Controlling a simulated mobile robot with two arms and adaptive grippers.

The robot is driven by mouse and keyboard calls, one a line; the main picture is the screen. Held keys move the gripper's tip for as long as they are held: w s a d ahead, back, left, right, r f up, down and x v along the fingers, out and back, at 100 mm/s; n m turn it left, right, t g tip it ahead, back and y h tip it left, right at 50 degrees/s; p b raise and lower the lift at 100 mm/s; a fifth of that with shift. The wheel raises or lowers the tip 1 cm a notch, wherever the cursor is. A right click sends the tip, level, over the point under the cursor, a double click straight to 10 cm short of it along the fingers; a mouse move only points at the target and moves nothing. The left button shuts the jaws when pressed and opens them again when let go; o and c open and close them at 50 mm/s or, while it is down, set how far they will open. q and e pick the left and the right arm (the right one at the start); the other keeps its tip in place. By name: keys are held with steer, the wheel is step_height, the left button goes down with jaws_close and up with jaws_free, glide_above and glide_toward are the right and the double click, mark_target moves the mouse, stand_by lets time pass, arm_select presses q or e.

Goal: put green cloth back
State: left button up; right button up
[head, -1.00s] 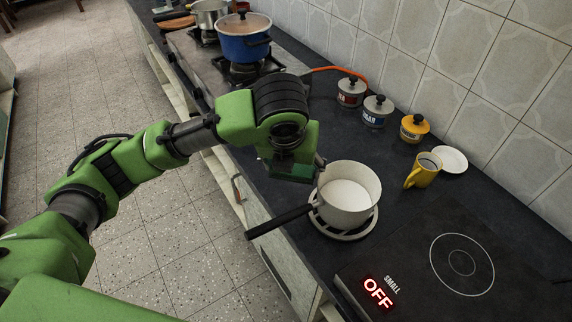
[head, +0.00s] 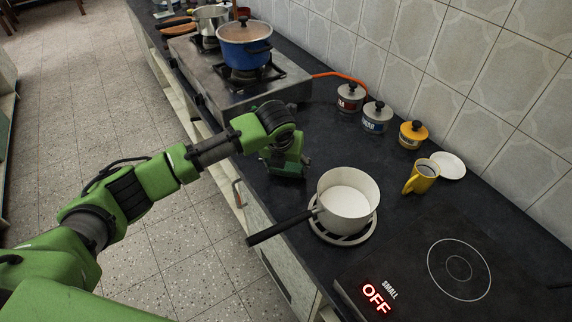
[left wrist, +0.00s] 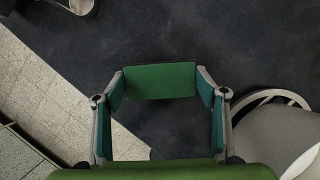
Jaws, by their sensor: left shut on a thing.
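The green cloth (left wrist: 160,81) shows in the left wrist view as a flat green rectangle between my left fingertips. My left gripper (head: 287,170) is shut on it, over the dark countertop to the left of the white saucepan. In the left wrist view, the teal fingers flank the cloth on both sides, with the dark counter behind it. In the head view the cloth is hard to tell from the gripper. I cannot tell whether it touches the counter. My right gripper is not in view.
The white saucepan (head: 347,198) stands on a trivet, its handle (head: 280,226) pointing out over the counter's front edge. A gas stove with a blue pot (head: 244,50) is beyond my gripper.

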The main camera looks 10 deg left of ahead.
arm_select(q)
steer(key=shift+f, duration=0.5)
steer(key=shift+f, duration=0.1)
steer(key=o, duration=1.1)
steer(key=shift+c, duration=0.2)
steer(key=v, duration=1.2)
